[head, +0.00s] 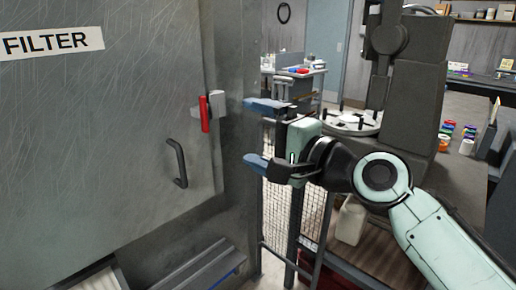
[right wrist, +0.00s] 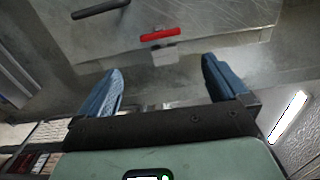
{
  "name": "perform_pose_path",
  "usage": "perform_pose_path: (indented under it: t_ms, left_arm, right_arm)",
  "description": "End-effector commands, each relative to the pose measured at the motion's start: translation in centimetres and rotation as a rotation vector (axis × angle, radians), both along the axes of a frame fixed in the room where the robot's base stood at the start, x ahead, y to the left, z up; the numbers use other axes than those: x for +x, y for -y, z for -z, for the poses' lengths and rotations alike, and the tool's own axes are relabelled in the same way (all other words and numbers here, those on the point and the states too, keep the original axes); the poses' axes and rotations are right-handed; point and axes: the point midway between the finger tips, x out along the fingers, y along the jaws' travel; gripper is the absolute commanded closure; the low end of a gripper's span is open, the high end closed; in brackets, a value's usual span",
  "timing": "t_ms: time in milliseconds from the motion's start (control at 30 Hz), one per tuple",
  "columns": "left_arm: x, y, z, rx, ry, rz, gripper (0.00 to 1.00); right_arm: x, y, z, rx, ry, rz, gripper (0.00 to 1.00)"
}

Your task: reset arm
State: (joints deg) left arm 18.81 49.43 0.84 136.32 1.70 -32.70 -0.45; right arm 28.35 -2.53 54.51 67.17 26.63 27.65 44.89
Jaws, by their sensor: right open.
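My right arm comes in from the right in the head view. My right gripper (head: 258,134) is open and empty, its two blue fingers apart, one above the other. It points left toward the metal filter door (head: 90,150), to the right of the red latch handle (head: 204,114) and apart from it. In the right wrist view the open fingers (right wrist: 162,88) frame empty space, with the red handle (right wrist: 160,35) beyond them. My left gripper is not in view.
A dark door pull (head: 178,163) sticks out below the latch. Behind my right arm are a wire mesh panel (head: 300,210), a round rack (head: 350,122) and a white jug (head: 350,220). A bench with coloured jars (head: 447,130) stands at right.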

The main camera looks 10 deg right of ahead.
Motion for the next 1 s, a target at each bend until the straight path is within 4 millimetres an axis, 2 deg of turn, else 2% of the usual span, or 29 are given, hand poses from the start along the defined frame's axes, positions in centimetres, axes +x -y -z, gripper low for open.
perform_pose_path:
  t_ms: [400,467,567,667,767,800,867,1000]
  left_arm:
    - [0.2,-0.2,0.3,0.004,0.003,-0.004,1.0]
    - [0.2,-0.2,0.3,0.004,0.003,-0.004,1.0]
    - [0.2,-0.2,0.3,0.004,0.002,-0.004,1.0]
    - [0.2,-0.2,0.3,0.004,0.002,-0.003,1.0]
    - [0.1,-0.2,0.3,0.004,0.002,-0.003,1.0]
    - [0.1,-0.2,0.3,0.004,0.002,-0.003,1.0]
    - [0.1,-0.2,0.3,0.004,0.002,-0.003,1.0]
    - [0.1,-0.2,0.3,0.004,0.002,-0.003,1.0]
  right_arm:
    - [-0.1,0.2,0.0,-0.001,-0.001,0.001,0.0]
    - [0.3,0.4,0.7,-0.006,-0.008,0.008,0.0]
    - [2.3,1.5,3.7,-0.025,-0.04,0.036,0.0]
    - [5.1,3.1,9.2,-0.07,-0.094,0.082,0.0]
    - [7.8,4.9,16.3,-0.134,-0.159,0.129,0.0]
    - [8.6,5.6,19.2,-0.162,-0.185,0.145,0.0]
    - [9.4,6.5,23.7,-0.208,-0.225,0.163,0.0]
    - [10.1,8.2,34.3,-0.321,-0.32,0.19,0.0]
